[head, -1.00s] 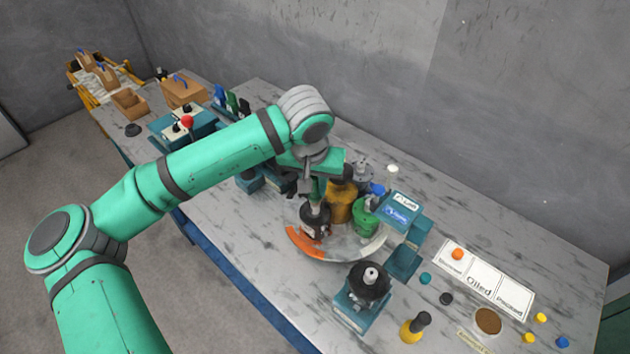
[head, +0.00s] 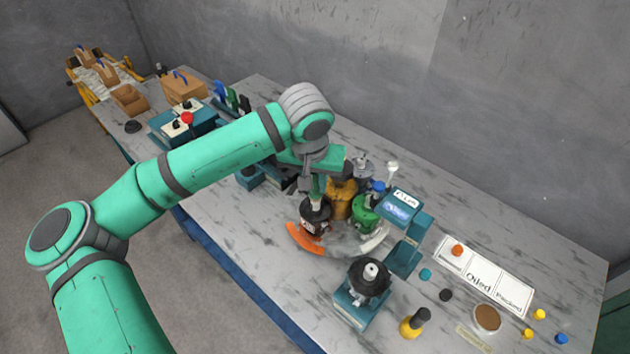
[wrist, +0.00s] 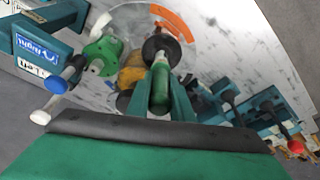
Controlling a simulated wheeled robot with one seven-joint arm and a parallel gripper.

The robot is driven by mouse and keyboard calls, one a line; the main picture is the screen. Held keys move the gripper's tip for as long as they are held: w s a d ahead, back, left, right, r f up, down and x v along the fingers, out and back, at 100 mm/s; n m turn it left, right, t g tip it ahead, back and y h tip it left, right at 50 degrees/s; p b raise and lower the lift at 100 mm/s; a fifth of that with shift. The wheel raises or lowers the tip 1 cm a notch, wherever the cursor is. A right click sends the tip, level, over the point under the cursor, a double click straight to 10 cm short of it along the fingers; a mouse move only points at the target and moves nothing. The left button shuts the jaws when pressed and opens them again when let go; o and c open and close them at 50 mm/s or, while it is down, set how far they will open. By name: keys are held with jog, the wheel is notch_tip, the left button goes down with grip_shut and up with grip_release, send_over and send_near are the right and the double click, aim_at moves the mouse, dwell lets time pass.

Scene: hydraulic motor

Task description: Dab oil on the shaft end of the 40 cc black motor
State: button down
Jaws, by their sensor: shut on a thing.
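A black motor (head: 315,226) with a small pale label stands on the round plate. I cannot tell whether the motor is lifted. A second black motor (head: 368,284) sits on a teal stand, its pale shaft end upward. No cc marking is readable on either.
A green motor (head: 363,218) and a yellow one (head: 342,200) crowd close to my gripper. A teal box with a blue label (head: 399,207) stands right of them. A white card marked "Oiled" and "Packed" (head: 484,284) lies at the right. Small coloured caps are scattered around it.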

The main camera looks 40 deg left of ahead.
jog(key=shift+f, duration=0.4)
dwell(1.2)
jog(key=shift+r, duration=0.1)
jog(key=shift+r, duration=3.45)
